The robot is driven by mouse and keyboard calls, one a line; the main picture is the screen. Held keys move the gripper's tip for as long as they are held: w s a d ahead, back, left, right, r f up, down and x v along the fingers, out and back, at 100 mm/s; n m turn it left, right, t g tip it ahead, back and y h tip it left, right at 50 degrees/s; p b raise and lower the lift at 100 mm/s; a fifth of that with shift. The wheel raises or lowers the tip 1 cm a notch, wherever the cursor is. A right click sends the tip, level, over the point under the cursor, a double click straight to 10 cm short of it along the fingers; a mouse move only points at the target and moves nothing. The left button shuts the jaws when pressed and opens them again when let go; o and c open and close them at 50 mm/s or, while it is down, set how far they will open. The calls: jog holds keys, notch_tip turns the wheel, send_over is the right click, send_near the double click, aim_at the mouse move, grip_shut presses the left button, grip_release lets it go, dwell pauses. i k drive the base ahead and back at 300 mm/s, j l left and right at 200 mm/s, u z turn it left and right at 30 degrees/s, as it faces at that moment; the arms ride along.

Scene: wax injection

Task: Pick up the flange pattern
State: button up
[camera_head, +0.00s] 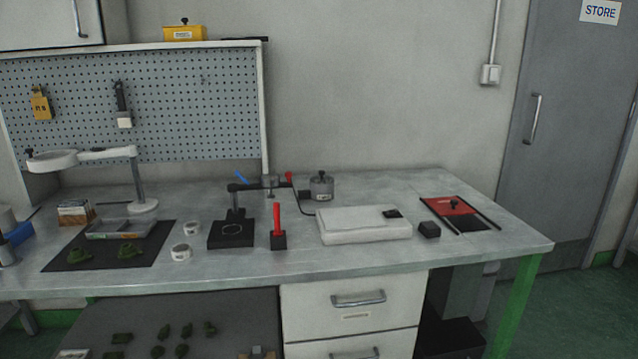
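Two green wax pieces lie on a black mat (60,263) at the left of the workbench. The left green piece (80,256) has a raised middle and a small arm to one side. The right green piece (130,251) looks much the same, low and roundish with a raised middle. I cannot tell for sure which of them is the flange pattern. Several more small green pieces (187,331) lie on the dark shelf below the bench. My gripper is not in view.
A grey divided tray (122,236) and a magnifier lamp (146,205) stand behind the green pieces. Two small white tubs (181,253) and a black press (231,236) stand to the right. A white flat box (362,226) is further right. The bench's front edge is mostly clear.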

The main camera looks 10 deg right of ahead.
aim_at(77, 255)
jog(key=u, duration=1.35)
jog(key=i, duration=0.1)
